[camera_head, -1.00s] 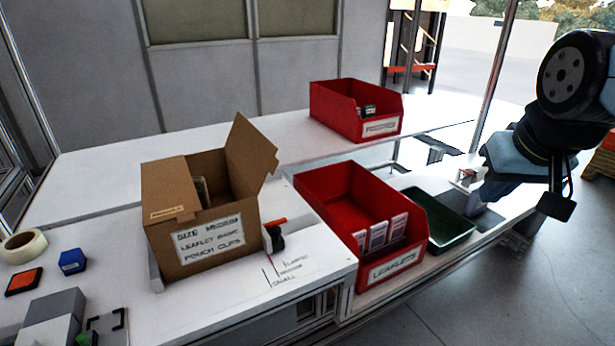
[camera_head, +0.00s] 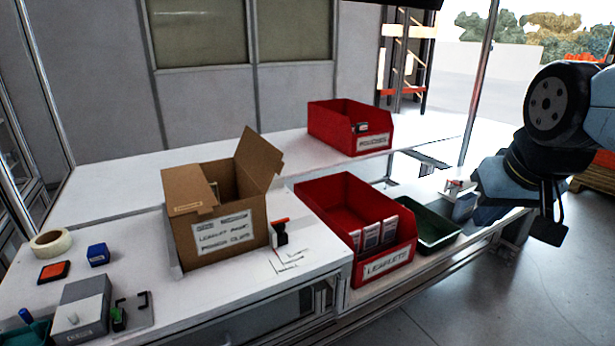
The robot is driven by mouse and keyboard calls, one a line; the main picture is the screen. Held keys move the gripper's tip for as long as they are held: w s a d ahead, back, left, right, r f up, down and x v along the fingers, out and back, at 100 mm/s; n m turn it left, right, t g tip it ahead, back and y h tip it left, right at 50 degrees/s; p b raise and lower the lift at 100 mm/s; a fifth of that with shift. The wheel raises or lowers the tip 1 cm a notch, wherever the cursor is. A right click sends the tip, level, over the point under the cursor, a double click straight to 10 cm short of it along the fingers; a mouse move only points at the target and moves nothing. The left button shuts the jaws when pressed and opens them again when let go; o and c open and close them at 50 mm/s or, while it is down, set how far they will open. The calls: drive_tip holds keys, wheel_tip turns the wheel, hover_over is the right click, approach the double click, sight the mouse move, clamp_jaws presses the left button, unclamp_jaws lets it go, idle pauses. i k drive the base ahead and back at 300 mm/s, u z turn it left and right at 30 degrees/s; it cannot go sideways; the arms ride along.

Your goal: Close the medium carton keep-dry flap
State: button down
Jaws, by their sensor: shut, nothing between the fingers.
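The medium carton (camera_head: 180,235) is a brown cardboard box on the white bench, left of centre. Its front label reads roughly size medium, leaflet, pouch clips. A left flap (camera_head: 185,185) lies over part of the top, with a small pale strip at its front edge. A right flap (camera_head: 258,155) stands up, tilted outward. The top between them is open, with something pale inside. I cannot read which flap is marked keep-dry. My gripper (camera_head: 548,225) is the dark end part hanging at the right, shut and empty, far from the carton.
A red leaflets bin (camera_head: 312,205) stands right of the carton, a green tray (camera_head: 455,240) beyond it. Another red bin (camera_head: 325,127) stands behind. A black-and-orange tool (camera_head: 280,235) is close beside the carton. Tape (camera_head: 51,242), a blue block (camera_head: 98,255) and a grey box (camera_head: 80,305) are left.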

sight(259, 159)
drive_tip(key=u, duration=0.15)
drive_tip(key=i, duration=0.95)
drive_tip(key=z, duration=0.1)
